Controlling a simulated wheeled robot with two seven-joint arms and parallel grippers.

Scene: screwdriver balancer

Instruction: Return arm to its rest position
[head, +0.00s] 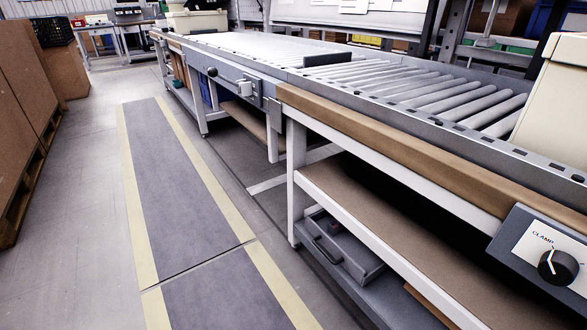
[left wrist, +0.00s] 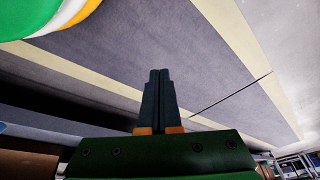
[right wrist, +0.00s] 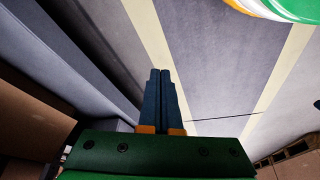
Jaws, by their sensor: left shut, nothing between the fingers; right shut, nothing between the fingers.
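My left gripper (left wrist: 160,74) shows in the left wrist view with its two dark fingers pressed together and nothing between them. It hangs over the grey floor mat with pale yellow edges. My right gripper (right wrist: 161,74) shows in the right wrist view, also shut and empty, above the same kind of mat. Neither gripper nor arm shows in the head view. No screwdriver or balancer is seen in these frames.
A roller conveyor bench (head: 360,135) with a wooden front edge runs along the right. A clamp knob panel (head: 557,266) is on its near end. A floor mat (head: 185,180) lies in the clear aisle. Brown boxes (head: 25,85) stand on a pallet at left.

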